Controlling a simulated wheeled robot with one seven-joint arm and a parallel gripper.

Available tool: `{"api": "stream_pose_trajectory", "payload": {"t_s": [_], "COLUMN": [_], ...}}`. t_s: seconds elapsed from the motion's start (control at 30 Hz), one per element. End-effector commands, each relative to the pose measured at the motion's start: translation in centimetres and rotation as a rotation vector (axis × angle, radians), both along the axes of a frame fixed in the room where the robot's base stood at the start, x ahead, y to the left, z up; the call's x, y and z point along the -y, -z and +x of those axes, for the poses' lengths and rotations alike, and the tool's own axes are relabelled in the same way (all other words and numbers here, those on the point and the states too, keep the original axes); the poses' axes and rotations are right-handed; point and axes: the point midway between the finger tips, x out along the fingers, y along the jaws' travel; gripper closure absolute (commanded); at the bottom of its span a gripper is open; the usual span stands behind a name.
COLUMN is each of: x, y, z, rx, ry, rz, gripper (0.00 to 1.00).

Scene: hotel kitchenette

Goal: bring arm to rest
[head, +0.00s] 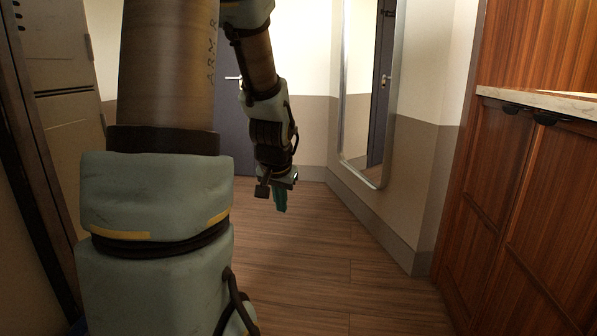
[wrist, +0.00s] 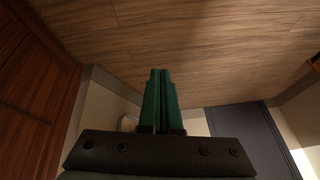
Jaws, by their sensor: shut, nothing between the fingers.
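My gripper (head: 280,197) hangs at the end of my arm in the middle of the head view, pointing down above the wooden floor. In the wrist view its two green fingers (wrist: 160,95) lie together with nothing between them. My arm is bent, with its large upper links filling the left-centre of the head view and hiding part of the room behind. The gripper touches nothing that I can see.
A wooden cabinet (head: 520,190) with a pale countertop (head: 540,101) stands at the right. A tall mirror (head: 362,90) hangs on the wall. A dark door (head: 240,120) is at the back. The wooden floor (head: 320,260) between is clear.

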Motion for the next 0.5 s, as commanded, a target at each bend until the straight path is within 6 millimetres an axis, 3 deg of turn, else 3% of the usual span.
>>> {"api": "stream_pose_trajectory", "payload": {"t_s": [0.03,0.1,0.3,0.5], "x": [-0.8,-1.5,-2.5,-2.5], "y": [0.4,1.0,2.3,-2.7], "z": [-2.6,-5.9,-14.5,-14.2], "rx": [-0.055,-0.128,-0.314,-0.311], "ry": [-0.050,-0.111,-0.264,-0.259], "rz": [-0.011,-0.025,-0.066,-0.064], "gripper": [1.00,1.00,1.00,1.00]}}
